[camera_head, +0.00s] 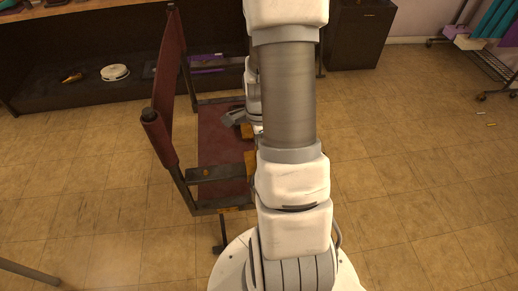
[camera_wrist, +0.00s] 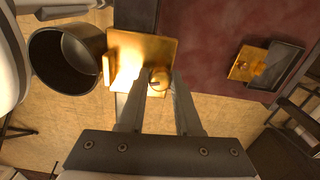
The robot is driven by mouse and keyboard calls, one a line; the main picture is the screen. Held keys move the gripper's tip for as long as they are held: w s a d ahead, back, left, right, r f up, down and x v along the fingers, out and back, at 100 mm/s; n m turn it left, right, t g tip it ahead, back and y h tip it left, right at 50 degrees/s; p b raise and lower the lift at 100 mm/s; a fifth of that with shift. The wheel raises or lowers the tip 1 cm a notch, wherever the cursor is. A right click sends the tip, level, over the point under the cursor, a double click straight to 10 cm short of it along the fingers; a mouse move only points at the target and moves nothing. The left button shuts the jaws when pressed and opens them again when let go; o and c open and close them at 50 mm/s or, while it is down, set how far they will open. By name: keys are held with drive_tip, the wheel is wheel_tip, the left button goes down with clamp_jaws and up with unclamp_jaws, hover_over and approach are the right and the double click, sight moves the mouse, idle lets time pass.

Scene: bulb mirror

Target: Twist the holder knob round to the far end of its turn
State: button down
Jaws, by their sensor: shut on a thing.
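In the wrist view a brass holder (camera_wrist: 146,48) with a bright, shiny upright part is fixed at the edge of a dark red seat. Its small round brass knob (camera_wrist: 159,77) sits at its lower right. My gripper (camera_wrist: 157,84) has its two fingers on either side of the knob and is shut on it. The fingertips partly cover the knob, so its turn angle is hard to read.
A dark round cup (camera_wrist: 66,62) is close left of the holder. A dark tray-like piece with a brass plate (camera_wrist: 246,64) is to the right. In the head view the folding chair (camera_head: 167,85) stands left of my arm; open tiled floor (camera_head: 410,170) is to the right.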

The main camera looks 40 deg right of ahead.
drive_tip(key=n, duration=1)
drive_tip(key=shift+n, duration=0.3)
drive_tip(key=c, duration=0.7)
unclamp_jaws()
drive_tip(key=shift+f+m+b, duration=0.1)
drive_tip(key=shift+m+b, duration=0.25)
drive_tip(key=shift+m, duration=0.85)
drive_tip(key=m, duration=0.3)
drive_tip(key=m+p, duration=0.1)
drive_tip(key=m, duration=0.2)
drive_tip(key=shift+r, duration=0.2)
drive_tip(key=shift+f+m+p, duration=0.1)
drive_tip(key=shift+m+p, duration=0.25)
drive_tip(key=shift+m, duration=0.95)
